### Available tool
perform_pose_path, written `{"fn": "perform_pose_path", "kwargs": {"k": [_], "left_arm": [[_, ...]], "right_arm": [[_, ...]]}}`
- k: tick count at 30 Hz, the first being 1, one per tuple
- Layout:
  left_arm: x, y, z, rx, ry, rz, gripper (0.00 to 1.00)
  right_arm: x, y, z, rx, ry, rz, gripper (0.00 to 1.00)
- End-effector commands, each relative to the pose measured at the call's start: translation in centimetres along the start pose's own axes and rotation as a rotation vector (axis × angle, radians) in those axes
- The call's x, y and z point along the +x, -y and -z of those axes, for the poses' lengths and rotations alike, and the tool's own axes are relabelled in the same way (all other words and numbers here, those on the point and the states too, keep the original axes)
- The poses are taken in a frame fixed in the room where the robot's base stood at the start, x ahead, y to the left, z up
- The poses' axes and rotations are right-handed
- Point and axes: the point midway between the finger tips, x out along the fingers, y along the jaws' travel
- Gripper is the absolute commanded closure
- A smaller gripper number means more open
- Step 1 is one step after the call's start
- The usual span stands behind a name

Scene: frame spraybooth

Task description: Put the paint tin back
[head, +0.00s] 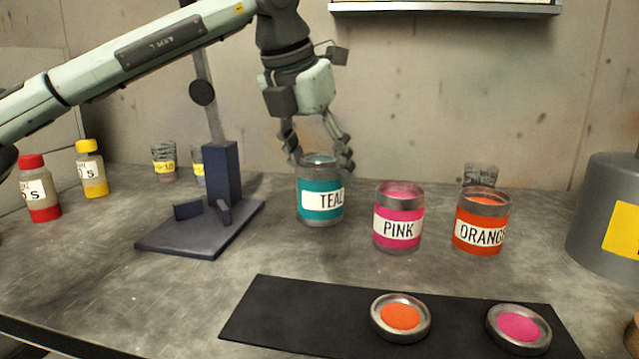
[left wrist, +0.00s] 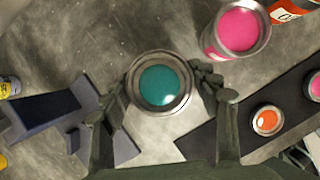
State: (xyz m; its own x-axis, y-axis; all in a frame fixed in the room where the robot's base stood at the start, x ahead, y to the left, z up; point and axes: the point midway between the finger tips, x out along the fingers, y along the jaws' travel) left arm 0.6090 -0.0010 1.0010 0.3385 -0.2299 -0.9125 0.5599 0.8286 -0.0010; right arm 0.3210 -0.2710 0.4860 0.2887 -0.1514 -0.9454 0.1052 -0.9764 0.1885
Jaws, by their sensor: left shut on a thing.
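The teal paint tin (head: 321,203) is an open metal tin with a teal band and a TEAL label. It stands upright at the middle of the bench, left of the pink tin (head: 398,228) and the orange tin (head: 481,222). My left gripper (head: 318,160) comes down from above and is shut on the teal tin near its rim. In the left wrist view the teal tin (left wrist: 160,88) sits between the two fingers, teal paint showing inside. Whether its base touches the bench is hard to tell.
A dark stand (head: 222,180) is close to the left. A black mat (head: 290,311) in front holds an orange lid (head: 400,317) and a pink lid (head: 518,328). Red (head: 40,190) and yellow (head: 91,170) bottles stand far left; a grey drum (head: 605,210) stands right.

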Motion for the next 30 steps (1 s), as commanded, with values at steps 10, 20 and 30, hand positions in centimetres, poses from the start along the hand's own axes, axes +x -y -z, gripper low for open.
{"fn": "perform_pose_path", "kwargs": {"k": [10,20,30], "left_arm": [[2.8,-0.1,1.3,-0.001,0.003,0.000,0.83],[3.1,-0.1,1.4,-0.001,0.003,0.000,0.83],[3.1,-0.1,1.5,-0.001,0.000,0.000,0.19]], "right_arm": [[0.0,0.0,0.3,0.001,-0.007,0.001,0.57],[-0.1,0.0,0.2,0.001,-0.005,-0.002,0.57],[-0.8,-0.1,0.5,0.002,-0.016,-0.003,0.57]]}}
